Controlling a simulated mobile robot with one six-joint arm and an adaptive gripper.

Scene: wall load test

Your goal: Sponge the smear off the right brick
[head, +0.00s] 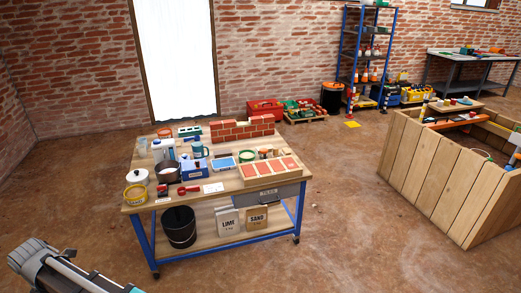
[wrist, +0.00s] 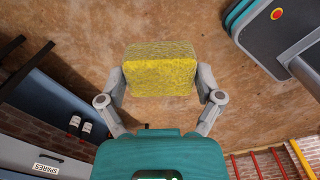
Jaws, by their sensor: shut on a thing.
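My gripper (wrist: 160,85) is shut on a yellow sponge (wrist: 160,72) in the wrist view, with one finger on each side of it. The sponge is held clear, with brown floor behind it. In the head view, several red bricks lie in a wooden tray (head: 247,184) at the right front of the workbench. The right brick (head: 290,163) is at the tray's right end. A smear on it is too small to make out. Part of my arm shows at the lower left of the head view, apart from the bench; the sponge is not visible there.
A wooden enclosure (head: 435,175) stands at right. Open floor lies between.

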